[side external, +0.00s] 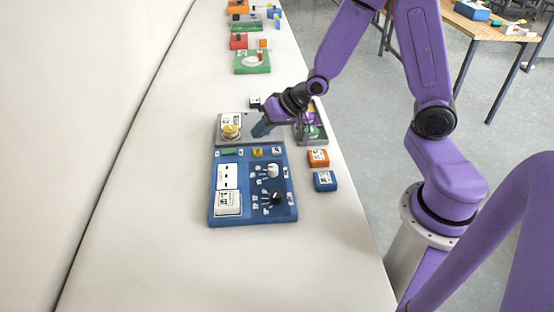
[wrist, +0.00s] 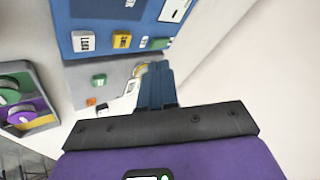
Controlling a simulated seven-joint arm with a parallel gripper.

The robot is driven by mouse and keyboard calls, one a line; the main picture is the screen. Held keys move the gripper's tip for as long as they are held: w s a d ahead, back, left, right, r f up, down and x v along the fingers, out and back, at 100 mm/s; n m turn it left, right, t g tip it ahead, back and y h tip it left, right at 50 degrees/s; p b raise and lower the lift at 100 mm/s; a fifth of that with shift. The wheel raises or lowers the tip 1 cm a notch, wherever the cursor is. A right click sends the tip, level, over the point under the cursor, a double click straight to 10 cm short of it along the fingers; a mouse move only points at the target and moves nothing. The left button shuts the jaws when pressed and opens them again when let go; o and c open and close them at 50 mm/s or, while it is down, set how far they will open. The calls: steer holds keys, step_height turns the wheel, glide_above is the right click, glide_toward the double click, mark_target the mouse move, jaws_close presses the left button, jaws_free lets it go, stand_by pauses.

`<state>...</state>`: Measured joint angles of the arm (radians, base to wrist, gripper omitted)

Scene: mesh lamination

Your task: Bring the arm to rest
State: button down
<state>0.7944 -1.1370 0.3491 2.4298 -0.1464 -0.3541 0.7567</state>
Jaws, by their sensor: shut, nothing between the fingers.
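My gripper (side external: 262,130) is low over the right part of the grey panel (side external: 249,140) in the side view. In the wrist view its blue-grey fingers (wrist: 156,78) are together, with nothing held. I cannot tell whether the fingertips touch the panel. The grey panel carries a yellow round knob (side external: 230,131) at its left; the fingers partly hide this knob in the wrist view. The blue panel (side external: 285,208) with buttons, knobs and white plates adjoins the grey one at its near side.
A grey tray (side external: 322,142) with purple and green round parts stands right of my gripper. An orange block (side external: 318,158) and a blue block (side external: 325,181) sit near the table's right edge. More coloured boxes (side external: 252,62) stand far back. The white table (side external: 160,200) is clear at left.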

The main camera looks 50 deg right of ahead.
steer(key=s+r+n+g+h, duration=0.1)
steer(key=s+r+n+g, duration=0.2)
steer(key=s+n, duration=0.4)
steer(key=s+a+r+n+g+h, duration=0.1)
steer(key=s+r+n+g, duration=0.3)
steer(key=s, duration=1.7)
steer(key=r+n+h, duration=0.1)
steer(key=n, duration=0.3)
steer(key=shift+a+n, duration=0.2)
steer(key=shift+n, duration=0.1)
